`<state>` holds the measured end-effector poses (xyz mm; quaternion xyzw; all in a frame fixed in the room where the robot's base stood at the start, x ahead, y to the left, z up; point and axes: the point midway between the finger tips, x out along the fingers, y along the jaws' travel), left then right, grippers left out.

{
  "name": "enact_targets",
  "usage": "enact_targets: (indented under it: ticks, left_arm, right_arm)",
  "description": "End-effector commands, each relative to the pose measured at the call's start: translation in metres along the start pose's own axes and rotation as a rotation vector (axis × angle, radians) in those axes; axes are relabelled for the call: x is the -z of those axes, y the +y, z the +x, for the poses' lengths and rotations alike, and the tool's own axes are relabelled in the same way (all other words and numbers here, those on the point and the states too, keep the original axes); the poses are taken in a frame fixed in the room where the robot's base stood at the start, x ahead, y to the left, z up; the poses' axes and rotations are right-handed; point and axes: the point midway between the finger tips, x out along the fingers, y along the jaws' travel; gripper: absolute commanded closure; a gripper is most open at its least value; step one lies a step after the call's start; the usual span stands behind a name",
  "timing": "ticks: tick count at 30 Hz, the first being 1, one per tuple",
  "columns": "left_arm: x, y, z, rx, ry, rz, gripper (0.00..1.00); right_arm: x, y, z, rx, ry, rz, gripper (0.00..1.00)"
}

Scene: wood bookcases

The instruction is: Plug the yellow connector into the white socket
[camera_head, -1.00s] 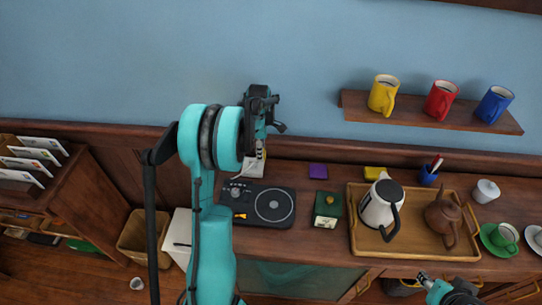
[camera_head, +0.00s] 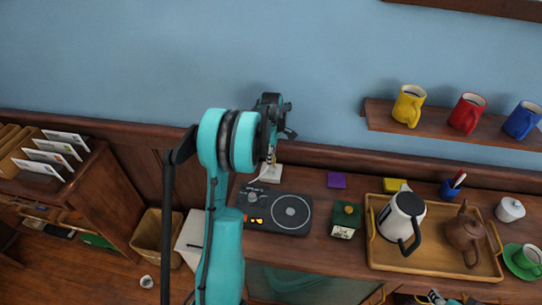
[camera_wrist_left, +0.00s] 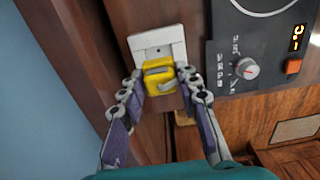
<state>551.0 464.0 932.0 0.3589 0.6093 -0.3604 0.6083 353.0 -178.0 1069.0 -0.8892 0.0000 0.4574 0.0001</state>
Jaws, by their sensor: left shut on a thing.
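The yellow connector (camera_wrist_left: 160,79) is between the fingertips of my left gripper (camera_wrist_left: 161,76) in the left wrist view. My left gripper is shut on it. The white socket (camera_wrist_left: 154,41) is a pale plate directly behind the connector, which covers its lower middle. I cannot tell whether the connector touches it or is seated in it. In the head view the white socket (camera_head: 272,176) stands on the counter by the wall, just below my left gripper (camera_head: 270,156). My right gripper (camera_head: 436,297) only partly shows at the bottom edge; its jaws are unclear.
To the right are a purple block (camera_head: 336,180), a green box (camera_head: 347,215), a yellow block (camera_head: 390,184), and a wooden tray (camera_head: 437,260) with a kettle (camera_head: 401,215) and teapot (camera_head: 466,233).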

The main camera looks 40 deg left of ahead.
Motion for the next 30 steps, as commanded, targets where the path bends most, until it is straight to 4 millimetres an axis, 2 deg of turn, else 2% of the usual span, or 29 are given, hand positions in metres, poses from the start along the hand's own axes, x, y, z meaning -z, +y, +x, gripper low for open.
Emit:
enact_targets:
  ticks: [6,12,30]
  left_arm:
    - [0.0,0.0,0.024,0.0,0.0,0.0,0.93]
    - [0.0,0.0,0.039,0.0,0.0,0.0,0.93]
    - [0.0,0.0,0.042,0.0,0.0,0.0,0.93]
  right_arm:
    - [-0.009,0.0,0.013,0.0,0.0,0.0,0.6]
    - [-0.015,0.0,0.02,0.0,0.0,0.0,0.6]
    - [-0.015,0.0,0.021,0.0,0.0,0.0,0.6]
